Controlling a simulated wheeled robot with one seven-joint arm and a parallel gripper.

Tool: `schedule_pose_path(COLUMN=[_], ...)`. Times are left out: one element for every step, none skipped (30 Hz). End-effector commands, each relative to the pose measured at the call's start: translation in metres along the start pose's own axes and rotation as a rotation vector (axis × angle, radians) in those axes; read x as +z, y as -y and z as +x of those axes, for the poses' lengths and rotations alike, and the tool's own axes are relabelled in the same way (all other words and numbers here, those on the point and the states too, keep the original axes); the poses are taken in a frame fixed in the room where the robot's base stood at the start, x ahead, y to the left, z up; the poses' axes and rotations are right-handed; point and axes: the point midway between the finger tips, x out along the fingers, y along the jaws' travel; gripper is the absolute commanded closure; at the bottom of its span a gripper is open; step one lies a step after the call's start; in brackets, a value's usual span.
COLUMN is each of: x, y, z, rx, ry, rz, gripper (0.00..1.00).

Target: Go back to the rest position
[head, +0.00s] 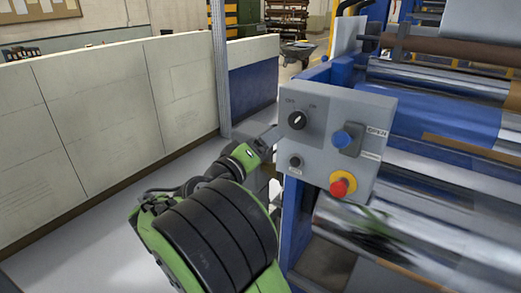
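My green and black arm rises from the bottom middle of the head view. Its end, my gripper (272,138), is at the left edge of a grey control panel (325,110). I cannot tell whether it touches the panel, and its fingers are too small and partly hidden to tell open from shut. The panel carries a black rotary switch (297,120), a blue button (342,139), a small black knob (296,162) and a red button on a yellow ring (341,184).
A machine with shiny rollers (440,82) and a blue frame (298,215) fills the right side. Clear floor (85,255) lies between the wall and my arm.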

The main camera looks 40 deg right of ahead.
Motion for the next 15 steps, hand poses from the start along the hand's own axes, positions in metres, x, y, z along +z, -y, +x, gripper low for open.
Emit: schedule_pose_path(x=[-0.001,-0.001,-0.001,0.000,0.000,0.000,0.000,0.000,0.000,0.000,0.000,0.000,0.000,0.000,0.000], y=[0.000,0.000,0.000,0.000,0.000,0.000,-0.001,-0.001,-0.001,-0.001,-0.001,0.000,0.000,0.000,0.000], z=[-0.008,-0.011,-0.014,-0.016,-0.017,-0.018,-0.018,-0.018,-0.018,-0.018,-0.018,-0.018,-0.018,-0.018,-0.018], rx=[-0.001,-0.001,-0.001,0.000,0.001,0.001,0.002,0.002,0.002,0.002,0.002,0.002,0.002,0.002,0.002], ry=[-0.004,-0.002,-0.002,-0.001,-0.001,0.000,0.000,0.001,0.001,0.001,0.001,0.001,0.001,0.001,0.001], rz=[-0.002,-0.002,-0.001,-0.001,0.000,0.000,0.000,0.000,0.000,0.000,0.000,0.000,0.000,0.000,0.000], gripper=[0.20,0.20,0.20,0.20,0.20,0.20,0.20,0.20,0.20,0.20,0.20,0.20,0.20,0.20,0.20])
